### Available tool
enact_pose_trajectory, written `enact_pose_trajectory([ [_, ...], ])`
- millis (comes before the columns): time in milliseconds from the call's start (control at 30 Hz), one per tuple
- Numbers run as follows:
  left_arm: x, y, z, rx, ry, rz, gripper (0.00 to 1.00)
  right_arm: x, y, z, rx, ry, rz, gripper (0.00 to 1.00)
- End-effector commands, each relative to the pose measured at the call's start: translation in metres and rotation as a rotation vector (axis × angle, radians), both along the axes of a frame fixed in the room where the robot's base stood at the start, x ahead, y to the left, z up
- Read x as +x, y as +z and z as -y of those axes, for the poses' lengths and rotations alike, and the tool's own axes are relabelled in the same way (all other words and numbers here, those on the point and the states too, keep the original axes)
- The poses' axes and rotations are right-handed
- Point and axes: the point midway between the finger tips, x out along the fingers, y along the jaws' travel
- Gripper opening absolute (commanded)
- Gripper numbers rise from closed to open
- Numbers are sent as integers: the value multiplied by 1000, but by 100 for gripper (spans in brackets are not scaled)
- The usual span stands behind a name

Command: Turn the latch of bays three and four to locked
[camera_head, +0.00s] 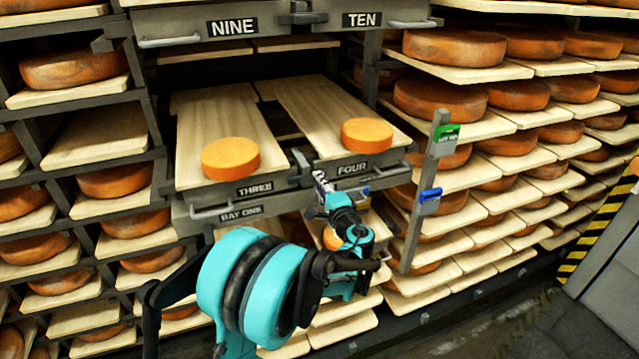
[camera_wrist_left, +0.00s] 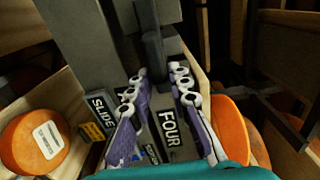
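The latch of bays three and four (camera_head: 298,165) is a dark grey piece on the post between the THREE label (camera_head: 254,189) and the FOUR label (camera_head: 352,169). In the left wrist view, a dark upright bar that looks like its handle (camera_wrist_left: 153,52) stands between my left fingertips. My left gripper (camera_head: 322,182) is in front of and just below the latch. Its purple-and-white fingers (camera_wrist_left: 160,75) are apart, one on each side of the bar's lower end. I cannot tell whether they touch it. My right gripper is not in view.
Cheese wheels sit on the boards of bay three (camera_head: 230,158) and bay four (camera_head: 367,135). A post with green and blue tags (camera_head: 425,200) stands to the right of my gripper. Racks of cheese wheels fill both sides. Bare floor (camera_head: 520,325) shows at lower right.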

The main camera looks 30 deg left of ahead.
Motion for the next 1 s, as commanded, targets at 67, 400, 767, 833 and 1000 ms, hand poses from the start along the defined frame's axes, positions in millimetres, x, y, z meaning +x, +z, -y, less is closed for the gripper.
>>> enact_pose_trajectory([
  [67, 0, 0, 0, 0, 0, 0, 36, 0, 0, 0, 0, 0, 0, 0],
  [400, -2, 0, 3, 1, -1, 1, 36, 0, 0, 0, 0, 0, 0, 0],
  [767, -46, 0, 56, 1, -4, 1, 36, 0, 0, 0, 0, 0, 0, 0],
  [833, -55, 0, 66, 1, -4, 1, 36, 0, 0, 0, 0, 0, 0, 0],
  [1000, -71, 0, 85, 1, -3, 1, 36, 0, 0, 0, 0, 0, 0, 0],
])
